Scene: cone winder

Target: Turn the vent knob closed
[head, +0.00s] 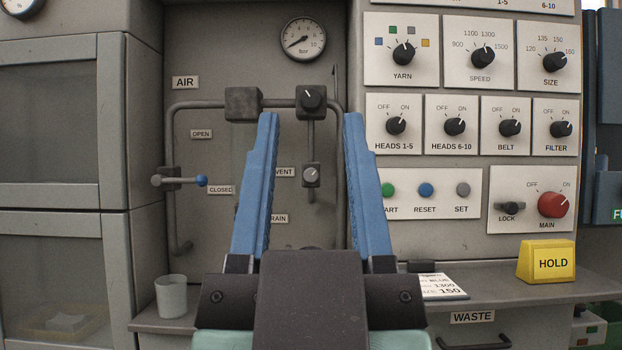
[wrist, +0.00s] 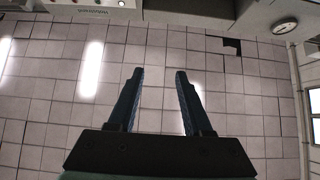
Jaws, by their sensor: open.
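The vent knob (head: 311,175) is a small dark grey round knob on the pipe panel, beside a partly covered VENT label (head: 284,172). Its pointer is too small to read surely. My gripper (head: 310,116) is open and empty, its two blue fingers pointing up in front of the panel. In the head view the vent knob shows in the gap between the fingers, and the gripper appears to be apart from it. In the wrist view my gripper (wrist: 158,72) also shows open with nothing between the fingers; the knob is not in that view.
A black-pointered valve block (head: 311,98) and a pressure gauge (head: 303,39) sit above. A blue-tipped lever (head: 201,181) lies left, by the CLOSED label. A control panel (head: 475,210) is right. A cup (head: 171,296) and yellow HOLD block (head: 546,262) stand on the ledge.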

